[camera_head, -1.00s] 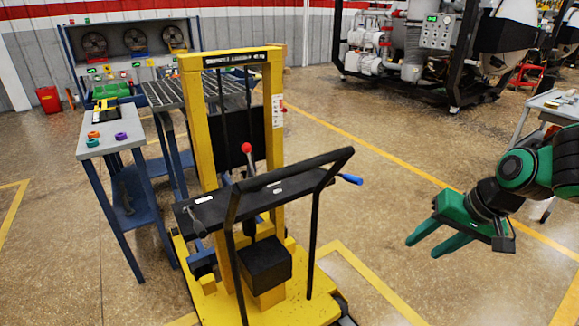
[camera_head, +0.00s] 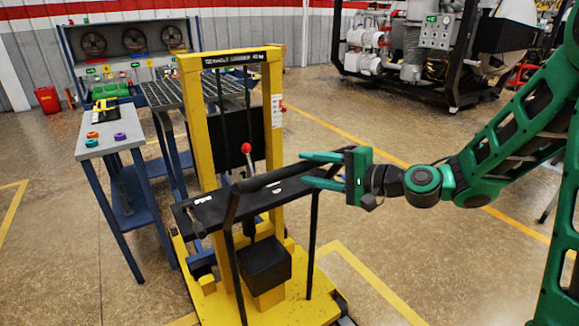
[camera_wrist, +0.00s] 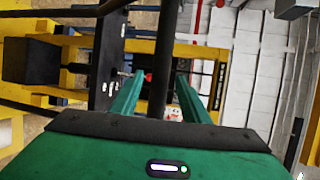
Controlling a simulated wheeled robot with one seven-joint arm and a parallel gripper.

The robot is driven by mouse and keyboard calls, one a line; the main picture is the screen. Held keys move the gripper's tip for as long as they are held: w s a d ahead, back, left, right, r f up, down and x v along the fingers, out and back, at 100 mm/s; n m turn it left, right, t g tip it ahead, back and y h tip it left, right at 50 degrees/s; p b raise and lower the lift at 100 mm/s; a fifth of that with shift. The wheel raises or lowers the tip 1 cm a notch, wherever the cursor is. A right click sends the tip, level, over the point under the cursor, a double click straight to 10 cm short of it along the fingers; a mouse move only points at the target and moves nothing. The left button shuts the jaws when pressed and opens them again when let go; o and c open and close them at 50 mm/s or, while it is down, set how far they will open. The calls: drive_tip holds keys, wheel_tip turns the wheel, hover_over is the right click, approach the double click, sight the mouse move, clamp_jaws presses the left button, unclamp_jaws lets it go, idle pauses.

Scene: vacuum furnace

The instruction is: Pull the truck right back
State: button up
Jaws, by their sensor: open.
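The truck is a yellow lift truck (camera_head: 191,130) with a tall mast, a yellow base and a black push handle (camera_head: 232,206) on its near side. A lever with a red knob (camera_head: 246,148) stands up at its mast. My gripper (camera_head: 302,170) is open, its green fingers pointing left at the right end of the handle. In the wrist view the dark handle bar (camera_wrist: 165,60) runs between the two open fingers (camera_wrist: 158,98). I cannot tell whether either finger touches the bar. The gripper hides part of the handle's right end in the head view.
A grey-topped blue table (camera_head: 110,148) with small coloured rings stands left of the truck. A slatted rack table (camera_head: 165,92) stands behind it. A black-framed furnace unit (camera_head: 430,50) is at the back right. Yellow-lined floor (camera_head: 420,270) lies open to the right.

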drive_tip(key=x, duration=0.7)
drive_tip(key=shift+a, duration=0.1)
drive_tip(key=shift+f, duration=0.1)
clamp_jaws()
